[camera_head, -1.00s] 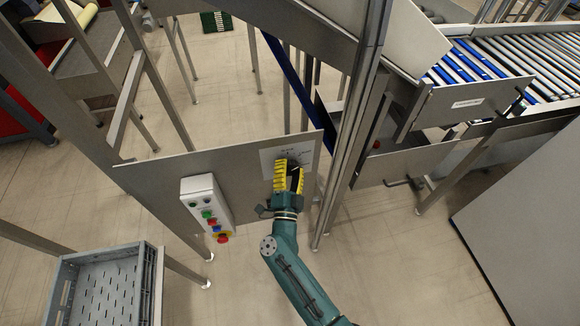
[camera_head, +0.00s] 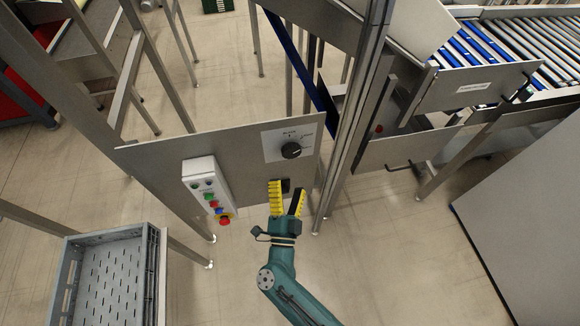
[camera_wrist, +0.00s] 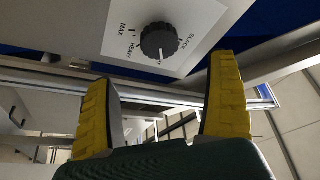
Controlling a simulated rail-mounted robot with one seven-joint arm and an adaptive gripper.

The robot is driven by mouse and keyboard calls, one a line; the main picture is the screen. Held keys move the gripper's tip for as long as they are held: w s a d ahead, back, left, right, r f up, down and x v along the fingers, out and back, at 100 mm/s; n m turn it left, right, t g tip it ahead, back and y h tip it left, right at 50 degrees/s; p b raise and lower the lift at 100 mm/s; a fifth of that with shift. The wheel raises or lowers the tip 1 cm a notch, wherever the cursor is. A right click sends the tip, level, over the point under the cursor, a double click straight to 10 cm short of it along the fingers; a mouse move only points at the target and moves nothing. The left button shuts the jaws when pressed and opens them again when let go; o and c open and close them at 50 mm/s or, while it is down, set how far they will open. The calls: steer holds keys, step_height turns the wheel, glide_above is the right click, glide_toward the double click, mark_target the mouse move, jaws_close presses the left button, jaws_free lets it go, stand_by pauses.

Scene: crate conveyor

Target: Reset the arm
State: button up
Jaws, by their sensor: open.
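My teal arm ends in my gripper (camera_head: 287,200), with yellow-padded fingers. The fingers stand apart with nothing between them. In the head view my gripper is below a black dial knob (camera_head: 291,150) on a white label plate (camera_head: 272,143), clear of the knob. In the wrist view the knob (camera_wrist: 158,41) sits ahead of and above the open fingers (camera_wrist: 165,110). The knob's white mark points toward the lower edge of the label.
A grey metal panel (camera_head: 150,153) carries the dial and a white button box (camera_head: 207,190) with coloured buttons. A grey crate (camera_head: 150,270) stands at lower left. A roller conveyor (camera_head: 500,50) is at upper right. Metal posts rise right of the panel. Open floor lies below the panel.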

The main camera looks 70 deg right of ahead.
steer(key=shift+s+a+f, duration=0.15)
steer(key=shift+s+a, duration=0.05)
steer(key=shift+a, duration=0.3)
steer(key=shift+w+a, duration=0.1)
